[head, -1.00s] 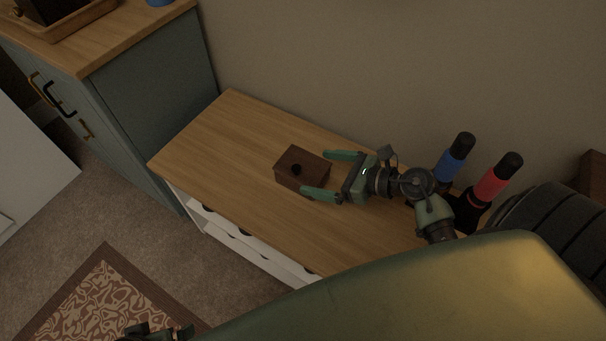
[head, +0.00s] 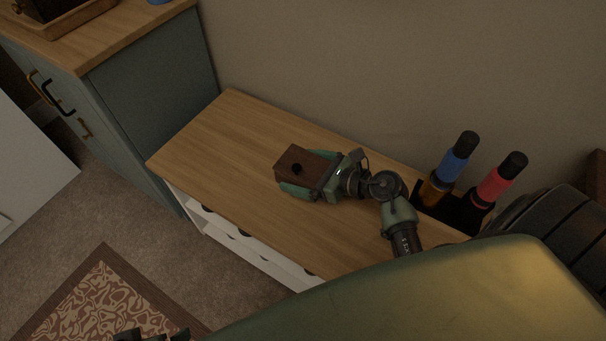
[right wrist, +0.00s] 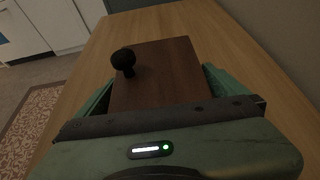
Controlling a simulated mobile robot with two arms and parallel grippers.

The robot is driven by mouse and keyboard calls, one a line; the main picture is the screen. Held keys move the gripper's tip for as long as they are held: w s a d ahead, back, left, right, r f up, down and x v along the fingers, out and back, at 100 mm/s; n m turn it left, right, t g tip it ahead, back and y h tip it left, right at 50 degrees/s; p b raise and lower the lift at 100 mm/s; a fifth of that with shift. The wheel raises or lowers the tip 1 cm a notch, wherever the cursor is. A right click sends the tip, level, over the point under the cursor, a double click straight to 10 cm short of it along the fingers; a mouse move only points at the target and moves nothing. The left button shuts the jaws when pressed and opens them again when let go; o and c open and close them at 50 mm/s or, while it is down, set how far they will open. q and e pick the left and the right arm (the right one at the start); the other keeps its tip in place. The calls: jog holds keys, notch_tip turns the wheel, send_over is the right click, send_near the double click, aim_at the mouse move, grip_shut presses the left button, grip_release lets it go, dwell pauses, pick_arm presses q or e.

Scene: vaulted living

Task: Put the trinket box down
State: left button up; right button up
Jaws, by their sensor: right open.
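The trinket box (head: 308,164), dark brown with a round black knob, sits on the wooden top of the low cabinet (head: 215,145). My right gripper (head: 298,172) reaches in from the right, its green fingers on either side of the box. In the right wrist view the box (right wrist: 172,75) lies between the two fingers, close to the palm. The jaws are open; whether either finger touches the box is hard to see. Only a dark bit of my left gripper (head: 150,335) shows at the bottom edge of the head view, away from the box.
Two bottles, one with a blue band (head: 453,165) and one with a red band (head: 494,184), stand right of my right arm by the wall. A taller blue-grey cabinet (head: 150,115) adjoins the left end. The wooden top is clear left of the box.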

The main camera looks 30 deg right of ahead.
aim_at(303, 164)
jog(key=c, duration=1.7)
jog(key=shift+r, duration=0.2)
jog(key=shift+c, duration=1)
jog(key=shift+r, duration=0.3)
notch_tip(303, 164, up, 9)
jog(key=p, duration=0.3)
jog(key=shift+r+p, duration=0.1)
jog(key=shift+p, duration=0.25)
pick_arm(q)
notch_tip(303, 164, down, 20)
jog(key=s+g+p, duration=0.1)
jog(key=p, duration=0.1)
jog(key=shift+s+r+p, duration=0.15)
jog(key=shift+s+p, duration=0.05)
jog(key=shift+p, duration=0.1)
pick_arm(e)
notch_tip(303, 164, up, 10)
